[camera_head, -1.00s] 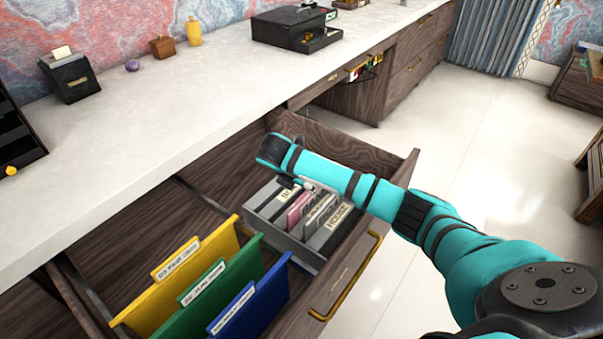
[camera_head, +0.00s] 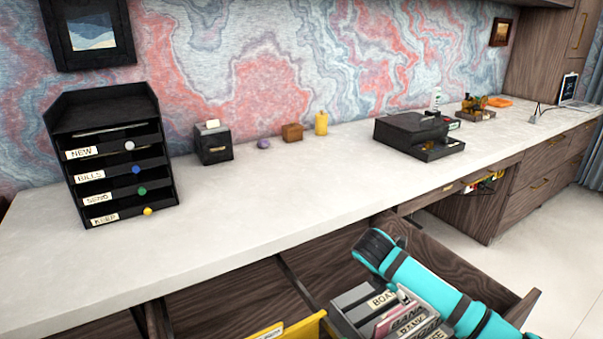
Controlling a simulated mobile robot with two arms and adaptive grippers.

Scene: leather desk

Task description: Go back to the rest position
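My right arm (camera_head: 432,284), turquoise with black bands, comes in from the lower right and reaches over the open drawer (camera_head: 455,262). Its black-capped end lies just above the grey file box (camera_head: 352,303) in that drawer. The fingers of my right gripper cannot be made out, so I cannot tell whether it is open or shut, or whether it holds anything. My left arm and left gripper are not in view.
The pale desk top (camera_head: 250,215) has much clear room. On it stand a black letter tray (camera_head: 112,158), a small black box (camera_head: 213,146), a wooden block (camera_head: 292,132), a yellow bottle (camera_head: 321,123) and a black machine (camera_head: 415,135). A yellow folder (camera_head: 290,328) shows in the drawer.

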